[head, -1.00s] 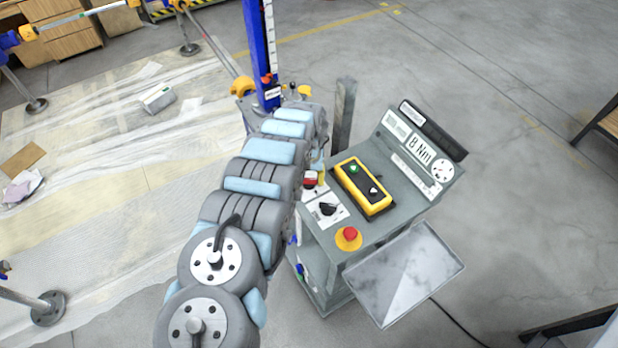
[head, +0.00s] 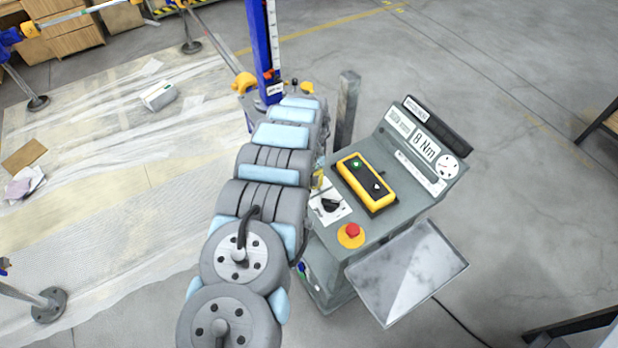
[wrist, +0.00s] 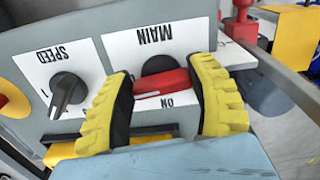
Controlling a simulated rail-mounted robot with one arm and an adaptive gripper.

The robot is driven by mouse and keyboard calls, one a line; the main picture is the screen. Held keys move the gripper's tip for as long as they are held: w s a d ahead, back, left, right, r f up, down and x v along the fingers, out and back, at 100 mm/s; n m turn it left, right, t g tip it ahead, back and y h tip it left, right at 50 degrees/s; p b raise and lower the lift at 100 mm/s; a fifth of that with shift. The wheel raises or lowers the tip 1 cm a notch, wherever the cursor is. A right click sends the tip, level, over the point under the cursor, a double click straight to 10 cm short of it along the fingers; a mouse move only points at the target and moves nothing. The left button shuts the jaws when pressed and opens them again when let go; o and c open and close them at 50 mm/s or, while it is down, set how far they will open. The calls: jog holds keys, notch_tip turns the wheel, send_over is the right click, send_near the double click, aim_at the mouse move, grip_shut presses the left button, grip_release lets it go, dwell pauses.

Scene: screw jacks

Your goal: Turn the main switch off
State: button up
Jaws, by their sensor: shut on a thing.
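The main switch (wrist: 160,84) is a red handle on a dark round base, on a white plate marked MAIN and ON on the console front. The lettering appears upside down in the wrist view. The handle lies crosswise, slightly tilted, beside the ON mark. My gripper (wrist: 162,76) has its yellow, black-padded fingers on either side of the handle and is shut on it. In the head view my arm hides the switch and the gripper.
A black SPEED knob (wrist: 68,90) sits left of the switch in the wrist view. The console (head: 378,218) also carries a yellow two-button box (head: 366,182), a red emergency button (head: 352,231) and a side tray (head: 407,275). A post (head: 347,108) stands behind.

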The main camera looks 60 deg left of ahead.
jog(key=shift+w+f+m, duration=0.1)
jog(key=shift+w+m, duration=0.25)
jog(key=shift+m, duration=0.35)
jog(key=o, duration=1.2)
jog(key=shift+d, duration=0.15)
